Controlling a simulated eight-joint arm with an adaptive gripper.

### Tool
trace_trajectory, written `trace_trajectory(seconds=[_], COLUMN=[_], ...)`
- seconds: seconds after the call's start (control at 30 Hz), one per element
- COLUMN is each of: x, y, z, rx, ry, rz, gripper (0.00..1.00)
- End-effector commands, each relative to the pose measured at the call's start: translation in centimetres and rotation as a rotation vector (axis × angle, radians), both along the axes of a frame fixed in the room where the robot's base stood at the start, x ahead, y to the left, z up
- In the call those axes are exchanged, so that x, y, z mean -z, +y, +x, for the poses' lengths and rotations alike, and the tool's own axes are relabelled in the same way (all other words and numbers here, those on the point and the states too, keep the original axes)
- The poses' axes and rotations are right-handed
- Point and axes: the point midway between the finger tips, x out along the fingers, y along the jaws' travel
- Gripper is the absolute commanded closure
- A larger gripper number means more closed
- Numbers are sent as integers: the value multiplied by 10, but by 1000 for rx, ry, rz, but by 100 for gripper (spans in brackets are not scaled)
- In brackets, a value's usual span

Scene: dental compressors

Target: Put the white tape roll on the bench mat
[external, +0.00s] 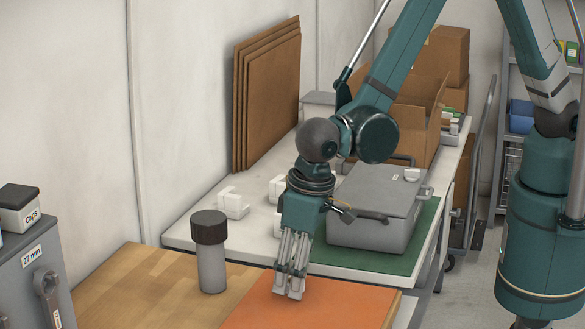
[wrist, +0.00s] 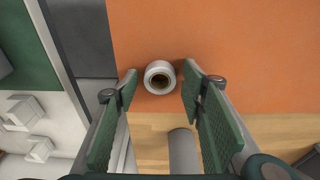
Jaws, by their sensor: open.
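The white tape roll (wrist: 160,77) shows in the wrist view over the orange mat (wrist: 225,50), near the mat's edge, with its dark hollow core facing the camera. My gripper (external: 289,293) is open and points down over the orange mat (external: 265,312) in the external view. In the wrist view its fingertips are on either side of the roll, with gaps between them and it. I cannot make out the roll in the external view. A green mat (external: 350,261) lies on the white bench under a grey case.
A grey cylinder with a dark cap (external: 211,255) stands on the wooden bench (external: 130,285) left of my gripper. The grey case (external: 372,205) stands behind it. White blocks (external: 233,204) sit on the white bench. A grey box (external: 35,275) is at the far left.

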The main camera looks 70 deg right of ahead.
Motion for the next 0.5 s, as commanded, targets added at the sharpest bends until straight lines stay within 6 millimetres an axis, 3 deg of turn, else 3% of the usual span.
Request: trace_trajectory(seconds=[0.27,0.5], x=[-3,-18], y=[0,0], z=[0,-2], rx=[0,0], ry=[0,0], rz=[0,0], gripper=[60,60])
